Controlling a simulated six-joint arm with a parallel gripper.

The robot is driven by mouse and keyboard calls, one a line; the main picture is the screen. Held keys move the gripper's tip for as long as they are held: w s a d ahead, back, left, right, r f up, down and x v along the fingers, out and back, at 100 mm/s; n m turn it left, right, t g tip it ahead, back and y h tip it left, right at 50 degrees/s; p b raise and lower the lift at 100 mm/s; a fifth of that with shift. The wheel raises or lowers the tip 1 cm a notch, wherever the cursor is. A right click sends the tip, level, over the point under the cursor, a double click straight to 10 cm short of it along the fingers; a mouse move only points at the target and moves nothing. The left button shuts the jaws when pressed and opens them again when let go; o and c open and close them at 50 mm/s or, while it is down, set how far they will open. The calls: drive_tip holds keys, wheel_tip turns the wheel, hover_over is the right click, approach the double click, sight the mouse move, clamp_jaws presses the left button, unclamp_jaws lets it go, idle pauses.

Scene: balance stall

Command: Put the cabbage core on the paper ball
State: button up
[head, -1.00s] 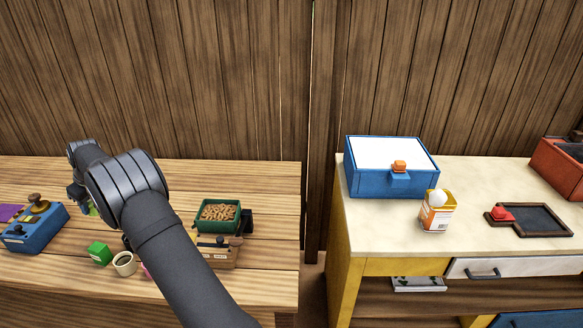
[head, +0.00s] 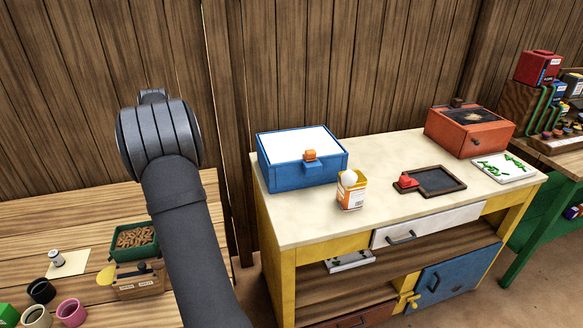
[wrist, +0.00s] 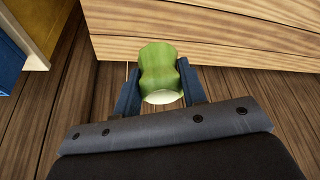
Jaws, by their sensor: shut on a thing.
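The cabbage core (wrist: 158,72) is a green, ribbed piece with a pale cut end, seen in the wrist view. My gripper (wrist: 158,84) is shut on it, with a blue finger on either side. In the head view my arm hides the gripper and the core. The paper ball (head: 349,177) is a small white ball at the top of an orange-and-white carton (head: 351,195) on the cream counter, to the right of my arm. I cannot tell whether it rests on the carton or partly inside it.
A blue box (head: 292,174) with a white top stands behind the carton. A dark tray (head: 440,180) with a red block lies to its right, and an orange-red box (head: 470,140) stands farther back. A gap separates the cream counter (head: 310,222) from the wooden table (head: 85,235).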

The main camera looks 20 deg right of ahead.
drive_tip(key=s+d+r+m+h, duration=0.1)
drive_tip(key=s+d+r+m, duration=0.15)
drive_tip(key=d, duration=0.95)
drive_tip(key=s+d+r+m+h, duration=0.1)
drive_tip(key=s+d+r+m, duration=0.15)
drive_tip(key=d, duration=0.95)
drive_tip(key=s+d+r+m+h, duration=0.1)
drive_tip(key=s+d+m, duration=0.15)
drive_tip(key=d, duration=0.95)
drive_tip(key=s+d+r+m+h, duration=0.1)
drive_tip(key=s+d+r+m, duration=0.15)
drive_tip(key=s+d, duration=0.9)
drive_tip(key=s+d+r+m+h, duration=0.15)
drive_tip(key=s+d+m, duration=0.25)
drive_tip(key=s+d, duration=0.7)
hover_over(349, 171)
drive_tip(key=shift+g+y, duration=0.25)
drive_tip(key=shift+g, duration=0.15)
wheel_tip(349, 171, down, 6)
drive_tip(key=shift+s+f, duration=0.1)
drive_tip(key=shift+f, duration=2.15)
drive_tip(key=o, duration=0.6)
drive_tip(key=shift+f, duration=0.15)
drive_tip(key=shift+c, duration=0.2)
drive_tip(key=o, duration=0.4)
